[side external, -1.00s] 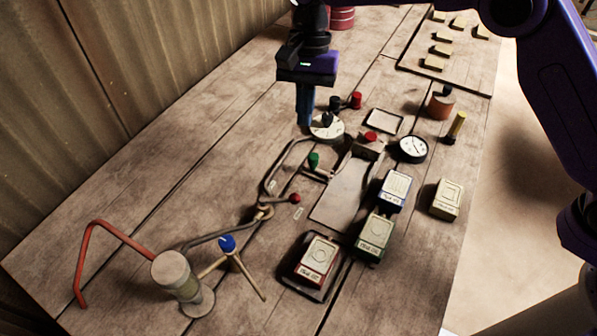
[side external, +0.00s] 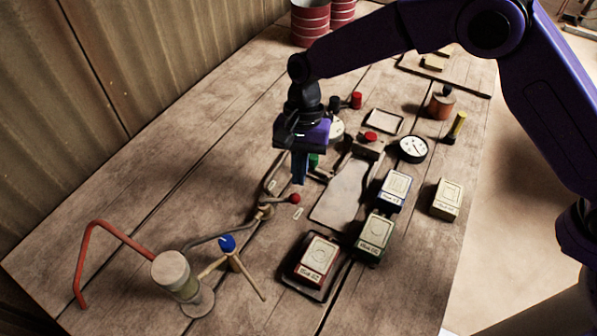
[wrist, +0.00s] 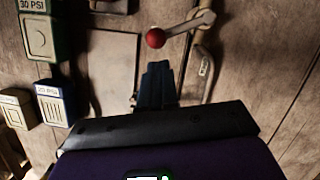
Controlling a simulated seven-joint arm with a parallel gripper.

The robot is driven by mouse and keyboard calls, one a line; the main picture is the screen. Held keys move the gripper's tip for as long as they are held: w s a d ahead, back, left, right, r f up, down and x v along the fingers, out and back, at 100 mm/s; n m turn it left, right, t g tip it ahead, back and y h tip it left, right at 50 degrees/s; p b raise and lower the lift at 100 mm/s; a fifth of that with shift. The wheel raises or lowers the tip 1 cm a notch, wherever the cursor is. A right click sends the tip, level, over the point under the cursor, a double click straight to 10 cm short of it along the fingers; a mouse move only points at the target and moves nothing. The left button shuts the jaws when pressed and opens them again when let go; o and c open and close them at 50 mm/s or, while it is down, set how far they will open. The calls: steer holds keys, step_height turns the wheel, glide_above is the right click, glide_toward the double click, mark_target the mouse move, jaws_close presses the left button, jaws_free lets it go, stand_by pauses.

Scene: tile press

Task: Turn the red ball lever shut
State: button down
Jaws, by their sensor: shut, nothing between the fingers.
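The red ball lever (side external: 295,198) stands on the pipe fitting near the middle of the table in the side view. Its red ball also shows in the wrist view (wrist: 155,38), on a grey metal arm that runs up and right to the valve. My gripper (side external: 300,181) points down just behind the red ball in the side view, above the table. In the wrist view my gripper (wrist: 156,70) is shut and empty, its fingertips a short way below the ball in the picture. I see a gap between them there.
A green-topped part (side external: 313,160) sits close behind my gripper. A blue-topped valve (side external: 227,243) and a cylinder (side external: 172,270) stand at the front left. Labelled blocks, one red (side external: 318,258), one green (side external: 374,233) and one blue (side external: 394,188), lie to the right.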

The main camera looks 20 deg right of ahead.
steer(key=shift+s+a, duration=0.2)
steer(key=shift+s, duration=0.25)
steer(key=shift+s+m, duration=0.2)
steer(key=shift+m, duration=0.2)
steer(key=shift+s, duration=0.2)
steer(key=shift+s+m+t+y, duration=0.25)
steer(key=shift+s+m, duration=0.3)
steer(key=shift+m, duration=0.4)
steer(key=shift+s+m+t+y, duration=0.2)
steer(key=shift+s+m, duration=0.35)
steer(key=shift+m, duration=0.4)
steer(key=shift+s+a, duration=0.25)
steer(key=shift+s, duration=0.2)
